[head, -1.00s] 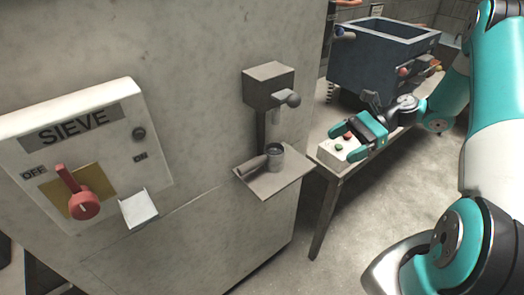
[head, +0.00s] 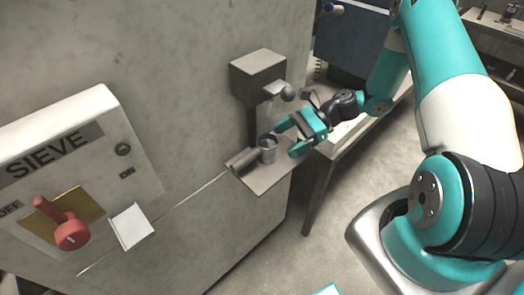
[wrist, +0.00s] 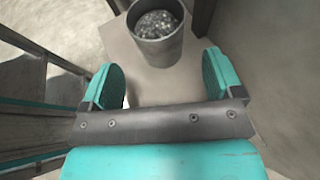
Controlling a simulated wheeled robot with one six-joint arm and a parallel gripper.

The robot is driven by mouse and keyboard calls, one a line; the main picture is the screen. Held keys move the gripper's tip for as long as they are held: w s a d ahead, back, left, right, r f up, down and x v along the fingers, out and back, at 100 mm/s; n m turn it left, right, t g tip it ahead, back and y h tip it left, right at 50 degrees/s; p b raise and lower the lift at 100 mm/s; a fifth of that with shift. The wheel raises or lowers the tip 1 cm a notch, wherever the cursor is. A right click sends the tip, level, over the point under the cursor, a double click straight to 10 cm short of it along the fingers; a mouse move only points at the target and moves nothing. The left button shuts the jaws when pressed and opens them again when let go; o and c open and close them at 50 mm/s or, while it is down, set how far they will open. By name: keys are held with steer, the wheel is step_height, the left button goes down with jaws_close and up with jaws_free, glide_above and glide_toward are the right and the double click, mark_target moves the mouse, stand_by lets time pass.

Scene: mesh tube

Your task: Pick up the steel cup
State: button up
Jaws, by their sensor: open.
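The steel cup (head: 268,152) stands upright on a small shelf (head: 262,182) that juts from the grey machine. A spout with a round knob (head: 288,93) is above it. In the wrist view the cup (wrist: 158,50) is just beyond the fingertips, roughly centred between them, with a grainy grey content inside. My gripper (head: 288,138) is open and empty at the right of the cup in the head view. It also shows in the wrist view (wrist: 163,78), with its two teal fingers apart and not around the cup.
A handle-like grey cylinder (head: 241,159) lies on the shelf left of the cup. The machine wall is close behind. A panel marked SIEVE with a red lever (head: 70,234) is at the left. A table (head: 330,152) stands at the right, behind my gripper.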

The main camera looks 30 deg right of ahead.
mark_target(269, 149)
steer(key=p+x, duration=0.1)
steer(key=x, duration=0.1)
steer(key=p+x, duration=0.1)
steer(key=x, duration=0.2)
steer(key=shift+r, duration=0.25)
steer(key=shift+w+a+f, duration=0.1)
steer(key=shift+a+f, duration=0.2)
steer(key=shift+a, duration=0.15)
steer(key=c, duration=1)
steer(key=shift+c, duration=0.9)
steer(key=shift+r, duration=0.15)
